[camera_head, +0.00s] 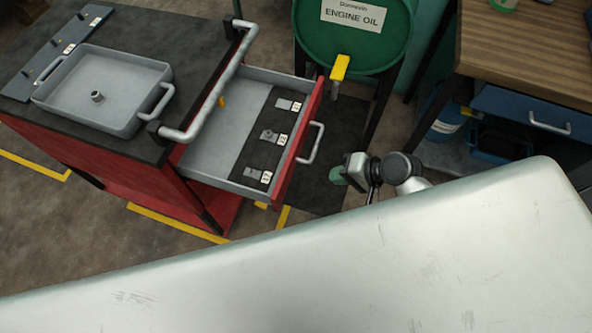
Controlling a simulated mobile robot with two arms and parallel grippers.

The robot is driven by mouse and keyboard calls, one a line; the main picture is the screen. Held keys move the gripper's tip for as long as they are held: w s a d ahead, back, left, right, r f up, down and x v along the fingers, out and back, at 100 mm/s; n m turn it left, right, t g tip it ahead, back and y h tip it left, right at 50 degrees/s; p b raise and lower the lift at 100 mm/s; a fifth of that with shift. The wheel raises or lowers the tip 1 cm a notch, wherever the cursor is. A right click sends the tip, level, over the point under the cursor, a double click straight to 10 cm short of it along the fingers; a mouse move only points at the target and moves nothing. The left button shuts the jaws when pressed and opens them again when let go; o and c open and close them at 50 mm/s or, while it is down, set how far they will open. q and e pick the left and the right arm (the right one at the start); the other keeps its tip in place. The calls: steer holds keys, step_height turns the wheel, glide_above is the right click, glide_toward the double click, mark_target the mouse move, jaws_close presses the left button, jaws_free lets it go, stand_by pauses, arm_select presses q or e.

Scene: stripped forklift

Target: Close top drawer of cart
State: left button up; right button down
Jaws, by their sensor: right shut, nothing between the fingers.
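The red cart (120,172) with a dark top stands at the left. Its top drawer (215,145) is pulled out to the right, with a grey inside and a red front (299,147). The drawer's curved metal handle (316,143) is on the outer face. My right gripper (352,170) is shut and empty, to the right of the drawer front and slightly lower in the picture, apart from the handle. Most of the right arm is hidden. My left gripper is not in view.
Numbered metal parts (269,136) lie on a dark strip in the drawer. A grey tray (75,97) sits on the cart. A green engine oil drum (352,30) with a yellow tap (340,67) stands behind; a wooden workbench (530,50) is at the right.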

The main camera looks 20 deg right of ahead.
mark_target(290, 174)
steer(key=x, duration=0.3)
steer(key=r+x, duration=0.1)
steer(key=x, duration=0.3)
steer(key=w+a+p+x, duration=0.1)
steer(key=x, duration=0.2)
steer(key=shift+a+r, duration=0.1)
steer(key=shift+a, duration=0.1)
steer(key=shift+w+a, duration=0.4)
steer(key=shift+a, duration=0.05)
